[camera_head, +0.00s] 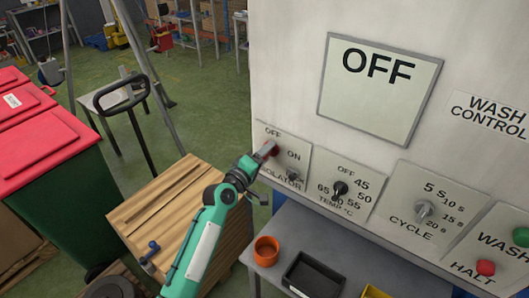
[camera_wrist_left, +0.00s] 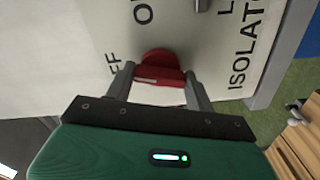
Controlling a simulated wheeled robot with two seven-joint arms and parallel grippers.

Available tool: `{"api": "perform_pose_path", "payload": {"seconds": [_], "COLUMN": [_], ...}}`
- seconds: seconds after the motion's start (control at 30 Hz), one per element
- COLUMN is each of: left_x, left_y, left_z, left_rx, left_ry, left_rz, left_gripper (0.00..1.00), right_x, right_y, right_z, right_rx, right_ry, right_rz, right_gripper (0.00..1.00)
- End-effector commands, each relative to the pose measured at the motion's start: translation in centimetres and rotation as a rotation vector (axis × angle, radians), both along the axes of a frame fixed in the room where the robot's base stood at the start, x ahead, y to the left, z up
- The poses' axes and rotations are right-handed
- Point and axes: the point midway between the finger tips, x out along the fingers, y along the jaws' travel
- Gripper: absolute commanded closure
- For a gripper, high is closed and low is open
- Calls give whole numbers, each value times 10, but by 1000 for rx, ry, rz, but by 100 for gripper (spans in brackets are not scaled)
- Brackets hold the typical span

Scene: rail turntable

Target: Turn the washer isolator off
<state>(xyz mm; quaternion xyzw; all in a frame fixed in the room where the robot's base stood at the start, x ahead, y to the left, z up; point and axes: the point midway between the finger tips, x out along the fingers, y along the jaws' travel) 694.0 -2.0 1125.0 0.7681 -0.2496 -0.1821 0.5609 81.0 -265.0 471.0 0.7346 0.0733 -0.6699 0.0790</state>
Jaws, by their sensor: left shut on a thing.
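The isolator's red knob (camera_head: 271,149) is on a pale plate (camera_head: 300,163) marked OFF, ON and ISOLATOR, at the lower left of the white wall panel. In the left wrist view the red knob (camera_wrist_left: 158,62) has a red grip bar lying between my fingers. The bar runs across the picture, roughly in line with the OFF lettering at its left. My left gripper (camera_head: 264,154) is shut on this knob; its fingers also show in the left wrist view (camera_wrist_left: 160,88). The large display (camera_head: 379,88) above reads OFF. My right gripper is not in view.
A small metal part (camera_head: 292,176) sits right of the knob. A temperature dial (camera_head: 340,190), a cycle dial (camera_head: 423,209), a red HALT button (camera_head: 485,267) and a green button (camera_head: 520,237) are farther right. Below are an orange pot (camera_head: 266,251) and a black bin (camera_head: 312,275).

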Motion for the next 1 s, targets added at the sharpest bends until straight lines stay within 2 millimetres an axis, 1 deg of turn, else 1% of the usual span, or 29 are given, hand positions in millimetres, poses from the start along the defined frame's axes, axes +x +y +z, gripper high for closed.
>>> {"api": "perform_pose_path", "payload": {"seconds": [0.1,0.4,0.63,1.0], "left_x": [0,0,0,0], "left_y": [0,0,0,0], "left_z": [2,1,0,0], "left_rx": [-76,-209,-254,-265], "left_ry": [54,153,185,192], "left_rz": [1,1,0,0], "left_gripper": [68,68,68,68], "right_x": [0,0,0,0], "right_y": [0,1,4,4], "right_z": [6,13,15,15], "right_rx": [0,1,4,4], "right_ry": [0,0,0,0], "right_rz": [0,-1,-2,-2], "right_gripper": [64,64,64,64]}}
